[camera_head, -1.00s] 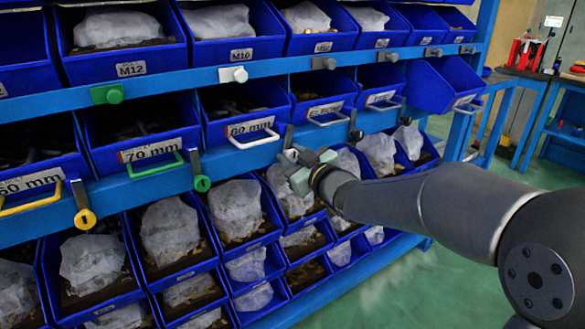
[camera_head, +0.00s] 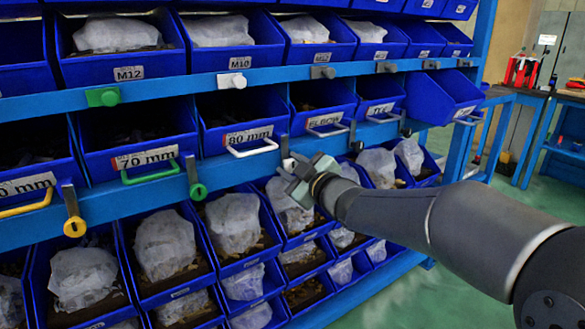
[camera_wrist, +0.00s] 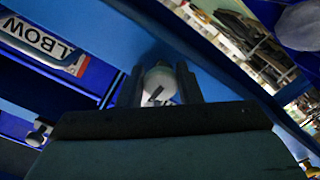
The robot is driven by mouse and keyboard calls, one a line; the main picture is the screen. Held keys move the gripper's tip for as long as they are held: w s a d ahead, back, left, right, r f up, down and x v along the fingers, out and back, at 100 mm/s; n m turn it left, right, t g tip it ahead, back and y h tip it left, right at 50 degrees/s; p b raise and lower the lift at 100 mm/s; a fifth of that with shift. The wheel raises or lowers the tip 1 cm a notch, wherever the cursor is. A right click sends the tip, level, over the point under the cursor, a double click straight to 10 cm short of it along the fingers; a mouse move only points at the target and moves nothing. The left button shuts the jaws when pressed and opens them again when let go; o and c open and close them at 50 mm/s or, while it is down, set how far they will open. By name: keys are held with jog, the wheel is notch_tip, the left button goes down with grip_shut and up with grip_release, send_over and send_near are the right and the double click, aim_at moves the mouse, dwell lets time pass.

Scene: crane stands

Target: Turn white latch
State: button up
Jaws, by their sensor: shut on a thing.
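The white latch (camera_head: 285,147) is a grey upright bar with a pale knob on the blue rail, right of the 80 mm bin with the white handle (camera_head: 252,149). My gripper (camera_head: 290,169) is at its lower end, shut on the knob. In the wrist view, the round white knob (camera_wrist: 158,78) sits between the two dark fingers of my gripper (camera_wrist: 160,90). The bar looks upright in the head view; my gripper hides part of the knob there.
A green latch (camera_head: 198,190) and a yellow latch (camera_head: 74,226) hang on the same rail to the left. Dark latches (camera_head: 357,140) are to the right. Bins with bagged parts (camera_head: 232,222) fill the row below. Open green floor lies at the right.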

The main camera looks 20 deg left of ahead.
jog(key=shift+s+a+r, duration=0.15)
jog(key=shift+r, duration=0.15)
jog(key=o, duration=0.9)
jog(key=shift+o, duration=0.2)
jog(key=shift+f, duration=0.1)
jog(key=p+v, duration=0.4)
jog(key=v, duration=1.3)
jog(key=shift+d, duration=0.2)
jog(key=shift+s, duration=0.15)
